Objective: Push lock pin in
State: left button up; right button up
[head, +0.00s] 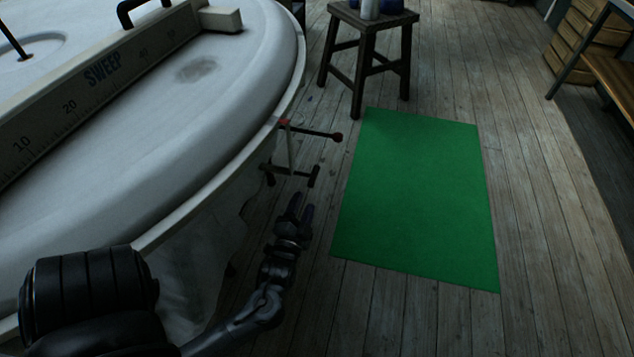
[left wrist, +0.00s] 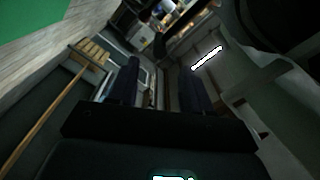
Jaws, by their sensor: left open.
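A bracket (head: 290,150) hangs at the rim of the large round plaster table. A thin dark rod with a dark reddish knob (head: 338,136) sticks out to the right from its top, with a small red mark at its root; this looks like the lock pin. Below it is a dark T-shaped handle (head: 314,176). My left gripper (head: 299,204) is open and empty, just below the T-handle in the picture, its fingers pointing up toward it. The left wrist view shows the two fingers apart (left wrist: 160,80), with neither pin nor handle clear there. My right gripper is not in view.
The round table (head: 230,70) with its SWEEP ruler (head: 90,80) fills the left side. A green mat (head: 420,200) lies on the plank floor at right. A dark stool (head: 372,25) holding containers stands behind it. A wooden rack (head: 590,40) is at far right.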

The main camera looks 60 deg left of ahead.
aim_at(312, 180)
pick_arm(q)
jog(key=b+x, duration=0.4)
jog(key=x, duration=0.4)
jog(key=shift+w+a+f, duration=0.1)
jog(key=shift+w+a, duration=0.1)
jog(key=shift+a, duration=0.1)
jog(key=shift+w+a+b, duration=0.3)
jog(key=shift+w+a, duration=0.15)
jog(key=shift+w, duration=0.05)
grip_shut()
